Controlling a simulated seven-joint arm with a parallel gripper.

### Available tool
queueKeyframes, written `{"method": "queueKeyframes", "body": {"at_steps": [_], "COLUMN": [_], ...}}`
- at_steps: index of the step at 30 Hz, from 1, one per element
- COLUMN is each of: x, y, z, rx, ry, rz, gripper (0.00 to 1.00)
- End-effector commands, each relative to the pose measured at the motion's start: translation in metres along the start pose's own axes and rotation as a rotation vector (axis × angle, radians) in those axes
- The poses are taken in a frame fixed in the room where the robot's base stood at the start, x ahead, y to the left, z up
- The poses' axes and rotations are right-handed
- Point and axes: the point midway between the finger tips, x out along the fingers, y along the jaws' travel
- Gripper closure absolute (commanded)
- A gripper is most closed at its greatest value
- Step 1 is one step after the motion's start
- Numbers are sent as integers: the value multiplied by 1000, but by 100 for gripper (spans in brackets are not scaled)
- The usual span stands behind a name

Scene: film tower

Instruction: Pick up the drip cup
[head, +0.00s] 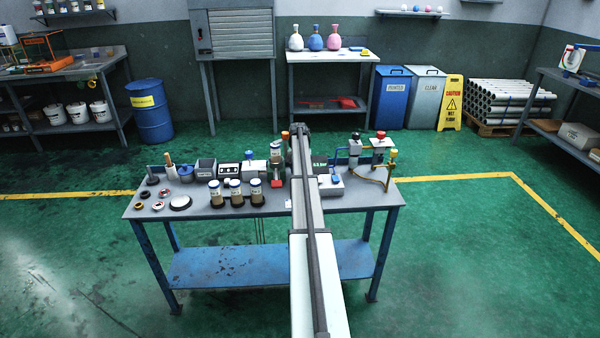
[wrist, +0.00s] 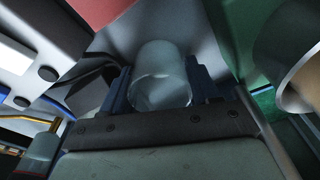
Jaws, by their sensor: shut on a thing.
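The drip cup (wrist: 160,88) looks like a pale, translucent cylinder with a round rim, in the middle of the wrist view. My gripper (wrist: 163,74) is shut on it, with one dark blue finger on each side. The cup's lower part is hidden, and I cannot tell whether it touches the surface behind it. In the head view my arm reaches over the workbench (head: 150,207). It hides the gripper's fingers and the cup there.
Several labelled jars (head: 235,193) stand left of my arm, with small devices behind them. Right of it are a valve assembly with a red knob (head: 381,135) and yellow piping. A tan cylindrical thing (wrist: 300,85) is close at the right of the wrist view.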

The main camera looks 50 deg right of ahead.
Motion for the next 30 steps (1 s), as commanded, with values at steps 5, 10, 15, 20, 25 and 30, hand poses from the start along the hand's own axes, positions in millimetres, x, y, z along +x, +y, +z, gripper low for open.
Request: {"method": "queueKeyframes", "body": {"at_steps": [5, 10, 15, 20, 25, 30], "x": [-2, -18, -51, -94, -144, -190], "y": [0, 0, 0, 0, 0, 0], "z": [0, -3, -7, -12, -18, -24], "rx": [0, 0, 0, 0, 0, 0], "ry": [0, 2, 3, 3, 3, 2], "rz": [0, -1, -1, -1, -1, -1], "gripper": [69, 69, 69, 69, 69, 69]}}
